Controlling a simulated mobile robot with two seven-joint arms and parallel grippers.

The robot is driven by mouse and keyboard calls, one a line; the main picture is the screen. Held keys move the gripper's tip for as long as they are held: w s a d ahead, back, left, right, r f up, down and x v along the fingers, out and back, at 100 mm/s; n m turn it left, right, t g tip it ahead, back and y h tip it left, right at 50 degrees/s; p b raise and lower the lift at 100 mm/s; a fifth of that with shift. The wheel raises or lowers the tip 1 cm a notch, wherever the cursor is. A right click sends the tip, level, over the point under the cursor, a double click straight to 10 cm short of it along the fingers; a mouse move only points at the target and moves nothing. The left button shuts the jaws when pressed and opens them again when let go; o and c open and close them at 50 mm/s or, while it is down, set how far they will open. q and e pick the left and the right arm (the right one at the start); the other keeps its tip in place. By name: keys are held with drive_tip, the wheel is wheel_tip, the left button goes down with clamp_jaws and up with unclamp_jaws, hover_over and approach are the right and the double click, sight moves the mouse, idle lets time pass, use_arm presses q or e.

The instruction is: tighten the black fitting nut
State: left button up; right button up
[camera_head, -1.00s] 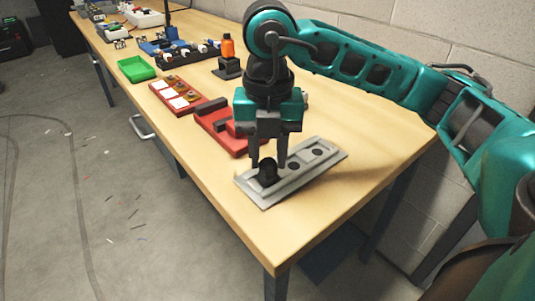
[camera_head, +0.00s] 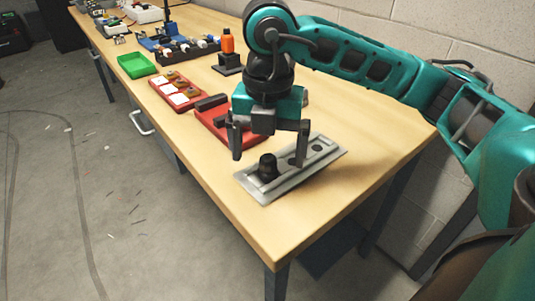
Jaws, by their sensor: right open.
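The black fitting nut (camera_head: 267,167) stands upright on the left end of a grey metal plate (camera_head: 292,181) near the table's front right corner. The plate has dark round holes to the right of the nut. My right gripper (camera_head: 268,160) is open above the plate. Its fingers are spread wide, one to the left of the nut and one to the right, and neither appears to touch it. How high the fingertips are beside the nut is hard to tell. My left gripper is not in view.
A red vise-like block (camera_head: 215,122) lies just behind the gripper. The table's front right corner is clear.

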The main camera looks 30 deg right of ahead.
sight(268, 156)
drive_tip(key=shift+r, duration=0.1)
wheel_tip(268, 156, up, 4)
drive_tip(key=p, duration=0.3)
drive_tip(key=shift+r+p, duration=1.3)
drive_tip(key=shift+r, duration=0.2)
drive_tip(key=shift+f, duration=0.1)
drive_tip(key=shift+s, duration=0.1)
